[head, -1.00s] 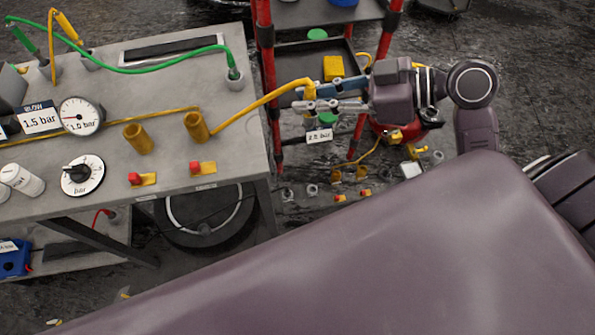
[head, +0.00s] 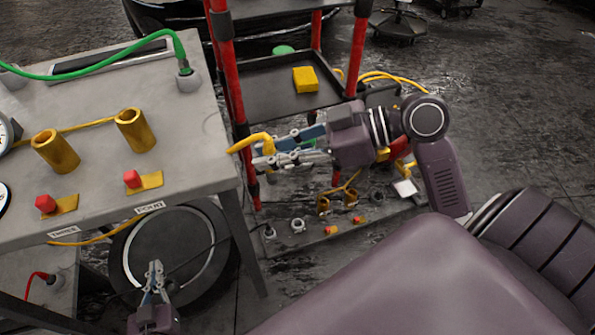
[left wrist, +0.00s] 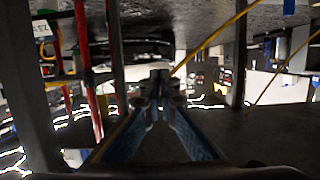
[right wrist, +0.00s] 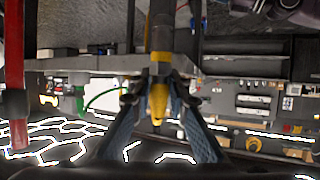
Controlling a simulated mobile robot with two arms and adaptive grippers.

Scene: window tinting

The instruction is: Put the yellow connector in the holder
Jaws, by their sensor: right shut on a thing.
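The yellow connector (head: 255,142) is between the fingers of my right gripper (head: 268,152), which is shut on it just right of the bench edge. The connector also shows between the fingertips in the right wrist view (right wrist: 158,100). Two upright yellow tube holders stand on the bench, one at left (head: 56,152) and one at right (head: 135,131), both with open tops and apart from the connector. My left gripper (head: 155,272) is low in front of the bench, with its fingertips close together and nothing seen between them; whether it is fully shut is unclear.
A red-posted rack (head: 222,80) with a yellow box (head: 305,80) stands beyond my right gripper. A black round reel (head: 175,250) sits below the bench.

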